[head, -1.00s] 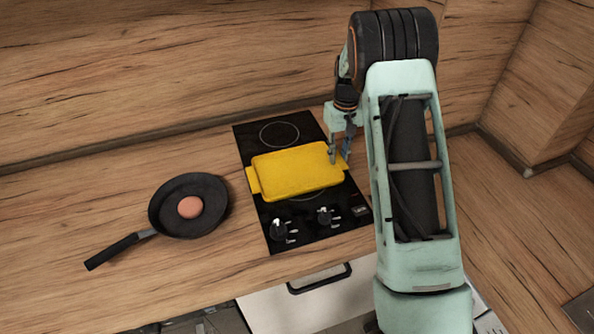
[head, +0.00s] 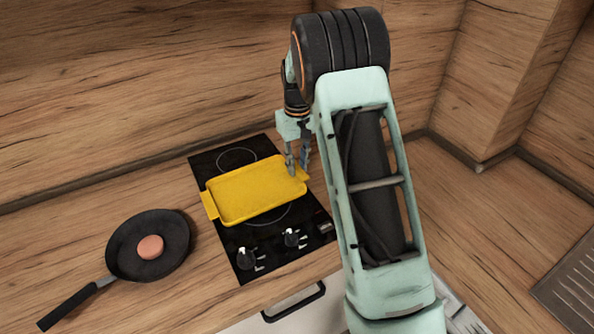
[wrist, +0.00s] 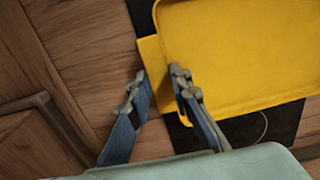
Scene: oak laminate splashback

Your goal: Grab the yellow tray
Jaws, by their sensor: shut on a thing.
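The yellow tray (head: 255,192) is a shallow rectangle with a tab handle at each end. It is over the black hob in the head view, and I cannot tell whether it rests flat on it or is slightly raised. My gripper (head: 298,168) is at the tray's right-hand end. In the wrist view, the tray (wrist: 240,50) fills the upper right, and my gripper's fingers (wrist: 157,82) are on either side of its handle tab, shut on it. The exact contact is partly hidden by the fingers.
The black hob (head: 238,262) has two knobs near its front edge. A black frying pan (head: 175,262) with a round orange-brown item (head: 150,247) stands left of it. The wooden splashback (head: 120,90) rises behind. A metal draining surface (head: 572,290) is at the far right.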

